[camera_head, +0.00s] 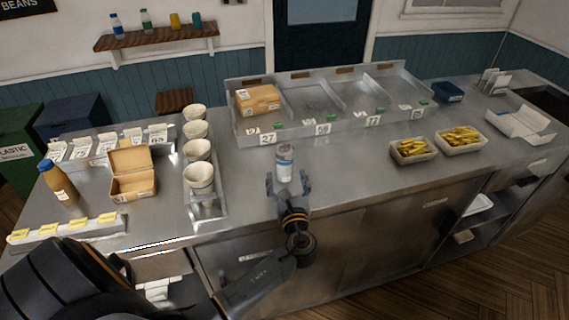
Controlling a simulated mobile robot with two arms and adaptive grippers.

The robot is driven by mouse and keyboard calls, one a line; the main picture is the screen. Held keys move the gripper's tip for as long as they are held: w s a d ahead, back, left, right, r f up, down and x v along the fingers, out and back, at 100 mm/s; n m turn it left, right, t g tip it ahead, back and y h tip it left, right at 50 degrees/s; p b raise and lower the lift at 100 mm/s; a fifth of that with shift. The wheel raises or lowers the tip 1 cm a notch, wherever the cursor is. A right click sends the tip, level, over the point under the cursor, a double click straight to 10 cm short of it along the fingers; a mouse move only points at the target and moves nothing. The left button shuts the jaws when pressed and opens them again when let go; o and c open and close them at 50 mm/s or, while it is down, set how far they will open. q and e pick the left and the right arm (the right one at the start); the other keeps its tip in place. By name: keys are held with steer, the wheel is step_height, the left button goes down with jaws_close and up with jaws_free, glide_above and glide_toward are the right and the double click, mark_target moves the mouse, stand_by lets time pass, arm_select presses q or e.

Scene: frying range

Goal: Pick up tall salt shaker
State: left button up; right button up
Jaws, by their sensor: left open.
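The tall salt shaker (285,165) stands upright on the steel counter, near its front edge at the middle of the view. It is a pale cylinder with a grey-blue label. My left gripper (288,182) is at the shaker's near side, with its two open fingers spread to the left and right of the shaker's lower part. I cannot tell whether either finger touches it. The shaker's base is partly hidden by the gripper. My right gripper is not in view.
Stacked paper cups (200,177) stand left of the shaker, with an open cardboard box (131,175) and a brown bottle (58,182) further left. Two trays of chips (412,151) (461,140) sit to the right. A divided steel warmer (263,124) stands behind.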

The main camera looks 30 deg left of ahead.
mark_target(286, 171)
arm_select(q)
steer(key=x, duration=0.1)
steer(key=p+x, duration=0.1)
steer(key=x, duration=0.2)
steer(key=shift+w+r+p, duration=0.1)
steer(key=shift+r+p, duration=0.25)
steer(key=shift+p, duration=0.05)
steer(key=shift+w+a+f, duration=0.1)
steer(key=shift+w+a, duration=0.15)
steer(key=shift+w+a+f, duration=0.1)
steer(key=shift+w+a, duration=0.05)
steer(key=shift+w, duration=0.05)
steer(key=shift+s, duration=0.1)
steer(key=shift+c, duration=1.2)
steer(key=c, duration=1.1)
jaws_close()
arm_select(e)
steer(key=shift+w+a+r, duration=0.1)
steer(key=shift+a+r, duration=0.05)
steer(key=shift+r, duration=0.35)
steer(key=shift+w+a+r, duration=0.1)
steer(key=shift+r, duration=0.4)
